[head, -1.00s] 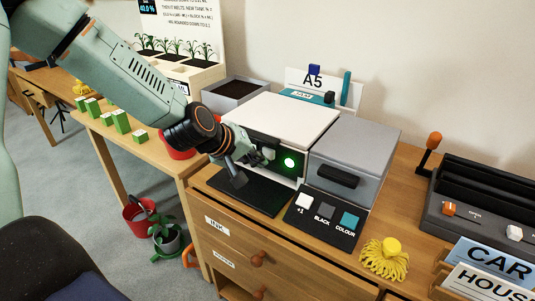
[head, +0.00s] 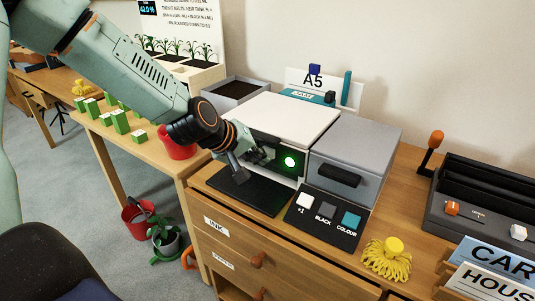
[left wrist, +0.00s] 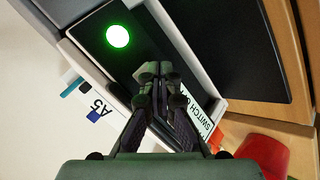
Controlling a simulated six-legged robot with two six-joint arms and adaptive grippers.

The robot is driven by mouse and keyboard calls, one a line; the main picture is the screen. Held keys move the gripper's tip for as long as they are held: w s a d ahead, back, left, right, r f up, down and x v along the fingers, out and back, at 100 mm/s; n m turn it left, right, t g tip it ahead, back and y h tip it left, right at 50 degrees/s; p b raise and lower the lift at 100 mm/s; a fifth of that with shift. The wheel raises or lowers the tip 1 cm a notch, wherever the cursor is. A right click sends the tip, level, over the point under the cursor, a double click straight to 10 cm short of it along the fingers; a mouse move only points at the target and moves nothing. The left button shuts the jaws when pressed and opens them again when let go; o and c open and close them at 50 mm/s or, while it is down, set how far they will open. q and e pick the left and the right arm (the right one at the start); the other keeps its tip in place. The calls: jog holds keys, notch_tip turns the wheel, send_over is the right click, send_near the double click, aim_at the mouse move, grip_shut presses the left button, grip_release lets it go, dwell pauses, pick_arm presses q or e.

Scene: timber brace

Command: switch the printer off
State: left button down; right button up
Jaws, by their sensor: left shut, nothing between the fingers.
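The printer (head: 292,114) is a white-topped box with a dark front, standing on the wooden cabinet. A round green light (head: 290,161) glows on its front; it also shows in the left wrist view (left wrist: 118,36). My left gripper (head: 262,156) is shut and empty, at the dark front just left of the light. In the left wrist view its fingertips (left wrist: 155,72) are together over the dark panel; I cannot tell whether they touch it. A label reading "SWITCH" (left wrist: 202,124) is partly hidden behind the fingers. My right gripper is not in view.
A black tray (head: 250,190) lies before the printer. To the right are a grey box (head: 358,143) and a panel with +1, BLACK and COLOUR buttons (head: 325,215). A yellow mop-like thing (head: 387,262) and a black rack (head: 490,200) stand farther right.

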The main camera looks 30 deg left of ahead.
pick_arm(q)
jog(key=shift+w+b, duration=0.4)
jog(key=shift+b, duration=0.3)
dwell(0.7)
dwell(0.4)
jog(key=shift+s+p, duration=0.85)
jog(key=shift+p, duration=0.55)
jog(key=s+p, duration=0.1)
jog(key=p, duration=0.1)
jog(key=s+p, duration=0.4)
jog(key=shift+a+p, duration=0.25)
jog(key=shift+p, duration=0.1)
jog(key=shift+w, duration=0.15)
